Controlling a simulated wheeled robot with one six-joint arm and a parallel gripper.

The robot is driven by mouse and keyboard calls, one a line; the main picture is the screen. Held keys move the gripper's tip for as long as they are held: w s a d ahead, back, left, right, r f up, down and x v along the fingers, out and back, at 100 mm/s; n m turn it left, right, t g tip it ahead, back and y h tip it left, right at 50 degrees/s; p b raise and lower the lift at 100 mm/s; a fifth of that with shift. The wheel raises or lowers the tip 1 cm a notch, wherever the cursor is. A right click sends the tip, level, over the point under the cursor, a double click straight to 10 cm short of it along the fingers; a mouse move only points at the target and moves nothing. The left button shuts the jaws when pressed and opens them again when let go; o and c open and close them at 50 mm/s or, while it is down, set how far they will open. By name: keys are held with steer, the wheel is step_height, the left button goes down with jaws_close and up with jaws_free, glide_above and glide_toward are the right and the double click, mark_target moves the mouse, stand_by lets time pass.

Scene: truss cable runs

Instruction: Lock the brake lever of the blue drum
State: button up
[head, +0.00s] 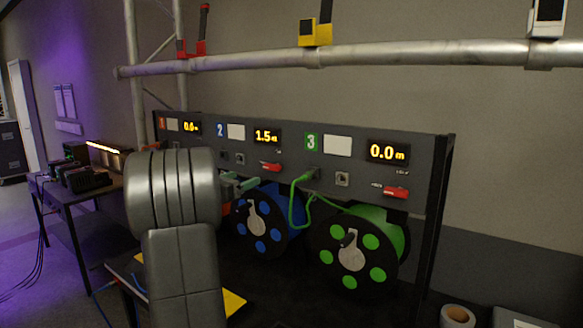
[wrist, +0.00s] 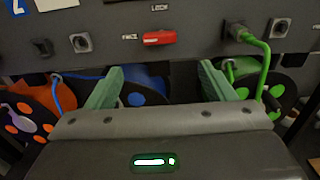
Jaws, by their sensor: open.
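The blue drum (head: 262,225) hangs under the panel's blue station 2, whose display reads 1.5 m; part of it shows in the wrist view (wrist: 148,82). Its red brake lever (head: 270,167) sits on the panel above it. In the wrist view the lever (wrist: 158,38) lies about level, its left end beside the FREE label; the LOCK label is above it. My gripper (wrist: 160,68) is open and empty, its two green fingers apart below the lever, one to each side. In the head view my gripper (head: 240,184) is left of and below the lever, partly hidden by my arm.
The green drum (head: 357,250) is at the right, with a green cable (head: 298,195) plugged into the panel. Its red lever (head: 396,192) is close by. An orange drum (wrist: 25,115) is at the left. A truss pipe (head: 400,53) runs above the panel.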

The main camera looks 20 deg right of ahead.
mark_target(270, 168)
steer(key=p+x, duration=0.4)
steer(key=x, duration=0.9)
steer(key=shift+w, duration=0.15)
steer(key=shift+c, duration=0.5)
steer(key=c, duration=0.9)
